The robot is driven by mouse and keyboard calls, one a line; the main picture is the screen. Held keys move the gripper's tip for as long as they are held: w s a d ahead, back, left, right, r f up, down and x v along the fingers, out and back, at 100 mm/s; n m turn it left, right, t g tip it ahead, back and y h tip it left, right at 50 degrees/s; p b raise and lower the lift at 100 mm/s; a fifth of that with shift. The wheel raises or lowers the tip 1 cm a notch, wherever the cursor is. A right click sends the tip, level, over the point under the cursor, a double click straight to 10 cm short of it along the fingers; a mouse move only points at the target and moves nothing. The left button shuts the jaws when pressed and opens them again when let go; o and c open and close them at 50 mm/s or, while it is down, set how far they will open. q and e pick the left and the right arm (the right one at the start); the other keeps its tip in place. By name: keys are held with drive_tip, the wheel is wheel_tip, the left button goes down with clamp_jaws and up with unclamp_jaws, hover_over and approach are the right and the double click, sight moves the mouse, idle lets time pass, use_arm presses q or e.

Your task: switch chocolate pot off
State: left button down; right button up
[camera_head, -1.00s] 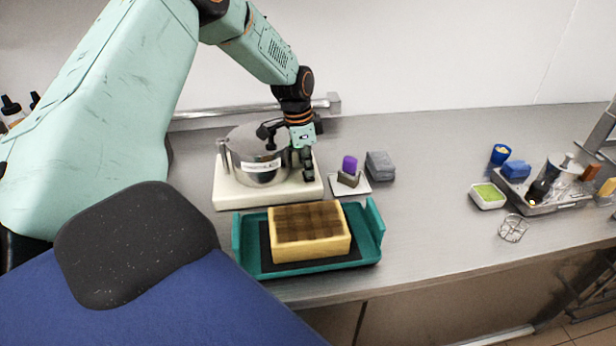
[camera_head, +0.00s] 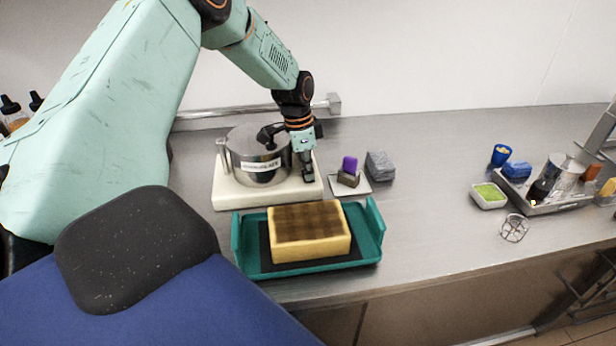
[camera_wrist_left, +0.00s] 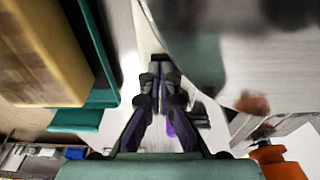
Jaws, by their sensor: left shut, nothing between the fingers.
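The chocolate pot is a steel pot (camera_head: 262,165) with a white label, set on a cream base (camera_head: 265,194) at the left of the counter. My left gripper (camera_head: 308,178) points down at the right end of the base, just right of the pot. Its fingers are shut with nothing between them, and the fingertips are at or very near the base's top. In the left wrist view the closed fingers (camera_wrist_left: 155,72) are over the pale base, with the pot's steel wall at upper right. Any switch is hidden behind the fingers. My right gripper is not in view.
A teal tray (camera_head: 373,235) with a yellow-brown block (camera_head: 310,246) stands in front of the base. A small white dish (camera_head: 361,188) with a purple item and a grey block (camera_head: 380,165) are to the right. The counter's middle is clear.

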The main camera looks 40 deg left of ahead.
use_arm(q)
drive_tip(key=shift+a+r+p, duration=0.1)
drive_tip(key=shift+r+p, duration=0.55)
drive_tip(key=shift+p, duration=0.05)
wheel_tip(320, 180, up, 6)
drive_tip(key=p, duration=0.5)
drive_tip(key=shift+f, duration=0.1)
drive_tip(key=shift+f, duration=0.1)
